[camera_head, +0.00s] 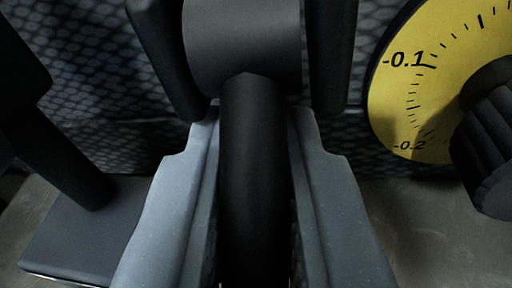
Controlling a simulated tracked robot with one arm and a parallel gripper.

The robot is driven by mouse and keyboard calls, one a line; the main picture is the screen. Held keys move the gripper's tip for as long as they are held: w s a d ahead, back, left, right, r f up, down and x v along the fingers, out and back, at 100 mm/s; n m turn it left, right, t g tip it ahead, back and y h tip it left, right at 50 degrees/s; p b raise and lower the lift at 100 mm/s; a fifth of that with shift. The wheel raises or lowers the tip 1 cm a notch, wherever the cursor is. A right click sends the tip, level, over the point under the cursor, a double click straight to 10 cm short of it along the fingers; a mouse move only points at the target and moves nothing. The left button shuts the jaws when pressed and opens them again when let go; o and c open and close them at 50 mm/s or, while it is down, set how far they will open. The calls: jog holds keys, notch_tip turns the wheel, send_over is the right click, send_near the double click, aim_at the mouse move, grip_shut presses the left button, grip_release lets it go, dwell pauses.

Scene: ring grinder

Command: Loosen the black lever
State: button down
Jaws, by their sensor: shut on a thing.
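The black lever (253,170) is a thick dark rod that runs from the bottom of the picture up to a dark cylindrical hub (243,45). My gripper (256,125) has its two grey fingers on either side of the rod, with their tips just below the hub. It is shut on the lever. The lower end of the rod runs out of the picture at the bottom.
A yellow dial (425,95) marked -0.1 and -0.2 with a black knob (490,140) is close on the right. A black post (60,150) on a dark block (80,235) stands at left. Dark upright plates (332,55) flank the hub.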

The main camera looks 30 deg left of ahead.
jog(key=g+p, duration=0.1)
jog(key=p, duration=0.1)
jog(key=r+g+h+p, duration=0.1)
jog(key=g, duration=0.1)
jog(key=shift+s+d+p, duration=0.2)
jog(key=shift+s+p, duration=0.15)
jog(key=shift+s+f+m+g+h+p, duration=0.1)
jog(key=shift+m+g+h+p, duration=0.2)
jog(key=shift+g+p, duration=0.1)
jog(key=c, duration=1.4)
grip_release()
jog(key=shift+c, duration=0.2)
jog(key=v, duration=1.3)
jog(key=shift+s, duration=0.25)
jog(key=shift+d, duration=0.15)
